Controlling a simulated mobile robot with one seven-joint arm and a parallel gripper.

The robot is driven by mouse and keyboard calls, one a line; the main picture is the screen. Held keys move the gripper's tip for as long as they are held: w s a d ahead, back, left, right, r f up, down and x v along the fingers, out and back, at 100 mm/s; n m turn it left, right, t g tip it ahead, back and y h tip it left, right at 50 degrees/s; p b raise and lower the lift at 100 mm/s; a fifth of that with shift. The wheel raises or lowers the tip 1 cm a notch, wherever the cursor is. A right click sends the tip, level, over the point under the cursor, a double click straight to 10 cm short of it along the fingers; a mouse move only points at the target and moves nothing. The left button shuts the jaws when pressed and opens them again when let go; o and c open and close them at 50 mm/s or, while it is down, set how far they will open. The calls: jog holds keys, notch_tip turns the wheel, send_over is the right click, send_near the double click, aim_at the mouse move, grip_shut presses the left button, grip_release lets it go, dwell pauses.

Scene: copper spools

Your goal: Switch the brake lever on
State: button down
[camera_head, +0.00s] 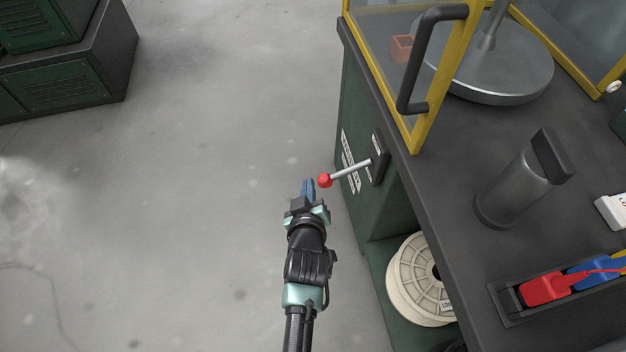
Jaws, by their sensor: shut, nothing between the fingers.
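The brake lever (350,171) is a silver rod with a red ball knob (324,180). It sticks out to the left, tilted slightly down in the picture, from a dark plate (378,158) on the green side of the machine cabinet. My gripper (308,186) is shut and empty, with blue fingertips just left of the red knob. A small gap seems to show between fingertips and knob; I cannot tell their difference in depth. White label text beside the lever is too small to read.
A yellow-framed guard with a black handle (411,75) stands above the lever on the dark worktop (440,170). A cable spool (412,280) sits below the worktop. A grey post (510,190) and a tray with red and blue items lie right.

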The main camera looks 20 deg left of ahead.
jog(key=a+p+v, duration=0.1)
jog(key=p+v, duration=0.1)
jog(key=v, duration=0.8)
jog(key=shift+s+a+p, duration=0.25)
jog(key=shift+s+p, duration=0.15)
jog(key=shift+s, duration=0.2)
